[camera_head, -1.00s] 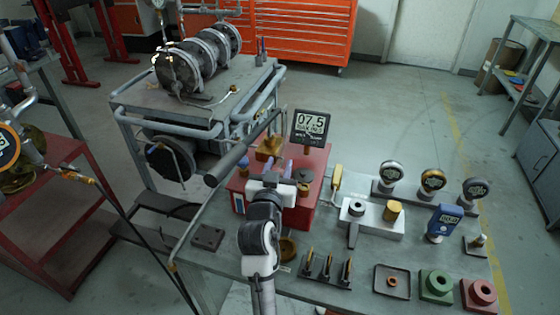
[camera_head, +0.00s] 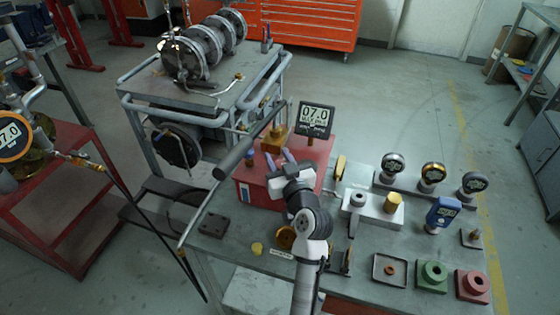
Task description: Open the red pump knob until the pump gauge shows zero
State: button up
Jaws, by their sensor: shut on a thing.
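The red pump (camera_head: 252,192) stands on the grey table with a brass fitting (camera_head: 277,138) on top. Its square black pump gauge (camera_head: 315,118) faces me and reads about 07.0. My gripper (camera_head: 279,160) has purple fingertips and reaches over the top of the pump from the front. It is shut on the pump knob, which is mostly hidden between and behind the fingers. The pump's long grey lever (camera_head: 235,155) slants just left of the gripper.
A grey block with valves (camera_head: 372,207), small gauges (camera_head: 432,172), a blue gauge (camera_head: 442,212) and green (camera_head: 432,275) and red blocks (camera_head: 472,285) stand right of the arm. A pipe rig stands behind.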

jog(key=shift+s+a+f+n+g+y+b, duration=0.1)
jog(key=shift+n+g+y+b, duration=0.35)
jog(key=shift+n+y+b, duration=0.35)
jog(key=shift+a+n+g+y+b, duration=0.1)
jog(key=shift+n+g+y+b, duration=0.5)
jog(key=shift+y, duration=0.7)
jog(key=o, duration=1)
jog(key=shift+c, duration=0.2)
jog(key=b+v, duration=0.4)
jog(key=v, duration=1)
